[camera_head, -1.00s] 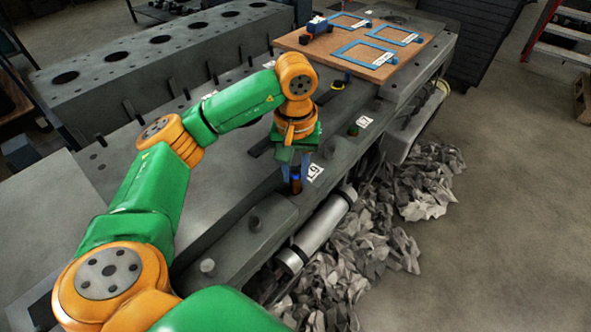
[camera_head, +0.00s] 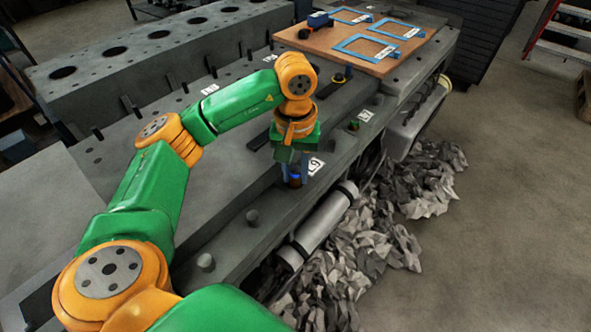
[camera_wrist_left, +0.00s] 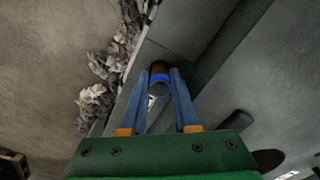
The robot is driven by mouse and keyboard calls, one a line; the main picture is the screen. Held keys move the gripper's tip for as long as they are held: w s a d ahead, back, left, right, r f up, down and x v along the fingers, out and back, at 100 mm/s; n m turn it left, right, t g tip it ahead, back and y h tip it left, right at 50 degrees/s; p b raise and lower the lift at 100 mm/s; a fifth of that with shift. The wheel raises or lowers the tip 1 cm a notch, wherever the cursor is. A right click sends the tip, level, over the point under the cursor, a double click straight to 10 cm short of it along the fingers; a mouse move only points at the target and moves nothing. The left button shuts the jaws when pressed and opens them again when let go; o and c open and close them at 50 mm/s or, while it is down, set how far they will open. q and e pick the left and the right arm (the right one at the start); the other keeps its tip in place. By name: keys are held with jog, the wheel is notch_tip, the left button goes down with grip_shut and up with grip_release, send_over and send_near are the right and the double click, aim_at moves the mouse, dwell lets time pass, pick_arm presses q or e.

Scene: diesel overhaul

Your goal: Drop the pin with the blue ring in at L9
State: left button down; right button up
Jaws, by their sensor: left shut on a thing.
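My left gripper (camera_head: 294,178) points down over the front ledge of the grey engine bench and is shut on the pin with the blue ring (camera_head: 295,182). In the left wrist view the pin (camera_wrist_left: 160,81) stands between the two blue fingers, its blue band facing me. A white label (camera_head: 316,167) lies just right of the pin; it looks like L9, but its text is partly unclear. I cannot tell whether the pin's lower end is in a hole, because the pin and fingers cover that spot. My right gripper is out of view.
A dark green peg (camera_head: 354,125) stands farther along, near another label (camera_head: 366,116). A brown board (camera_head: 345,65) with blue frames lies at the back. A silver cylinder (camera_head: 322,222) and crumpled grey scrap (camera_head: 375,245) lie below the ledge.

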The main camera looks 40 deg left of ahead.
pick_arm(q)
jog(key=shift+f, duration=0.15)
jog(key=shift+f+b, duration=0.3)
jog(key=shift+b, duration=0.15)
jog(key=shift+c, duration=1.9)
grip_release()
jog(key=shift+o, duration=0.9)
jog(key=shift+d, duration=0.15)
jog(key=shift+w+d, duration=0.1)
jog(key=shift+r, duration=0.1)
